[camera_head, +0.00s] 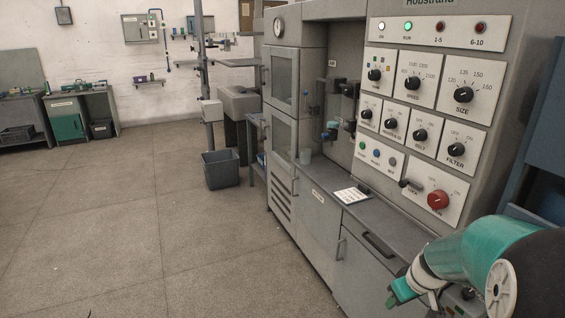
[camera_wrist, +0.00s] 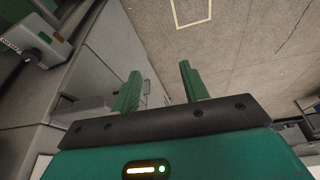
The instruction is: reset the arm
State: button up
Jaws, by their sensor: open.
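My gripper (camera_wrist: 158,82) shows in the wrist view with two green fingers spread apart and nothing between them. Beyond the fingers are the speckled floor and grey cabinet fronts. In the head view my teal arm reaches in from the lower right, and my gripper (camera_head: 392,296) is at its end, in front of the machine's lower cabinet. The cone winder's control panel (camera_head: 440,35) stands above and behind my arm, with several dials, lamps and a red knob (camera_head: 438,200).
A grey counter (camera_head: 400,238) runs below the panel, with a white card (camera_head: 352,195) on it. A dark bin (camera_head: 220,170) stands on the floor by the machine. A green-fronted workbench (camera_head: 68,127) is at the far left. The floor (camera_head: 120,230) at left is clear.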

jog(key=s+a+r+m, duration=0.1)
jog(key=s+a+r, duration=0.7)
jog(key=a+r, duration=0.3)
jog(key=s+a+r+m+t, duration=0.1)
jog(key=s+a+r, duration=0.1)
jog(key=s, duration=0.3)
jog(key=s+a+r+m, duration=0.1)
jog(key=s+a+r, duration=0.1)
jog(key=s+r, duration=0.2)
jog(key=shift+s+a+m+t+h, duration=0.15)
jog(key=shift+s+m+t+h, duration=0.2)
jog(key=shift+s, duration=0.9)
